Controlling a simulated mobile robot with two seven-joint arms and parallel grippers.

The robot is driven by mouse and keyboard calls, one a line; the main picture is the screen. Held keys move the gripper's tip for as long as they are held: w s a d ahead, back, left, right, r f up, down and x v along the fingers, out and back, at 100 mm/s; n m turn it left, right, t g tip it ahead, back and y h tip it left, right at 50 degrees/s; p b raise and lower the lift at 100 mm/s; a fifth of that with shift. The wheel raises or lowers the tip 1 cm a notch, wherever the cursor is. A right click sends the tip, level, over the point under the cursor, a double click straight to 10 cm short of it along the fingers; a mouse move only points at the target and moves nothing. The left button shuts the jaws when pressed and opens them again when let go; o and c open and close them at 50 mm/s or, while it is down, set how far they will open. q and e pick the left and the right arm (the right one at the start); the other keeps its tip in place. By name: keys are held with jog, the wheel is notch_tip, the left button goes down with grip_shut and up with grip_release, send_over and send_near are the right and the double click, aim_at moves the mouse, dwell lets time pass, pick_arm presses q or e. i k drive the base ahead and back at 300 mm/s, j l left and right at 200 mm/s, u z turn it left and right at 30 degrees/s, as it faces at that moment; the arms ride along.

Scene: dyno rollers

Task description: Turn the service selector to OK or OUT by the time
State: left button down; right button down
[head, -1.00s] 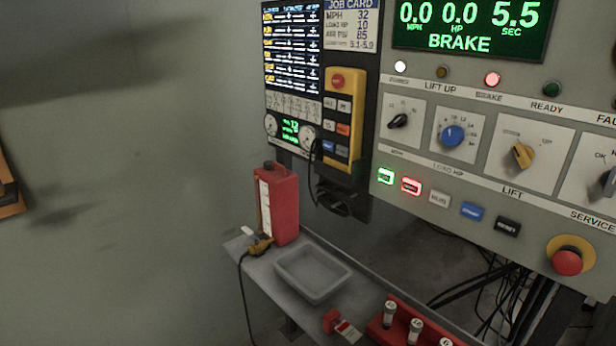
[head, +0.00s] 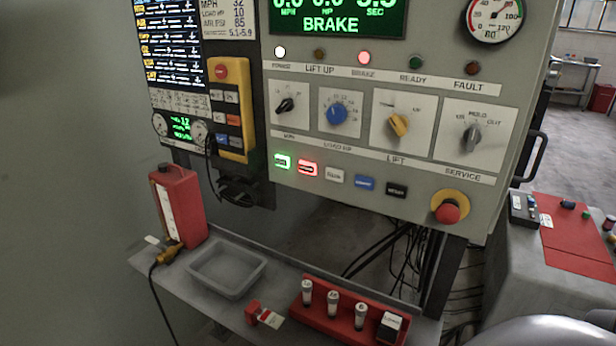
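The service selector (head: 472,136) is a grey knob on a white plate at the right end of the knob row on the panel. Marks around it read OK at left, HOLD at top and OUT at right. The knob stands close to upright, near HOLD; its exact setting is hard to tell. The display (head: 337,18) reads BRAKE, with a time figure marked SEC at its right, cut off by the top edge. Neither gripper shows. A smooth grey rounded shape at the bottom right may be part of my arm.
Beside it are the yellow lift knob (head: 399,124) and blue load knob (head: 337,113). A red stop button (head: 448,211) sits below. A shelf (head: 290,270) under the panel holds a grey tray (head: 228,270) and a red rack (head: 345,318). A cart with a red mat (head: 575,240) stands right.

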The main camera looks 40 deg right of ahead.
aim_at(472, 137)
jog(key=z, duration=1.95)
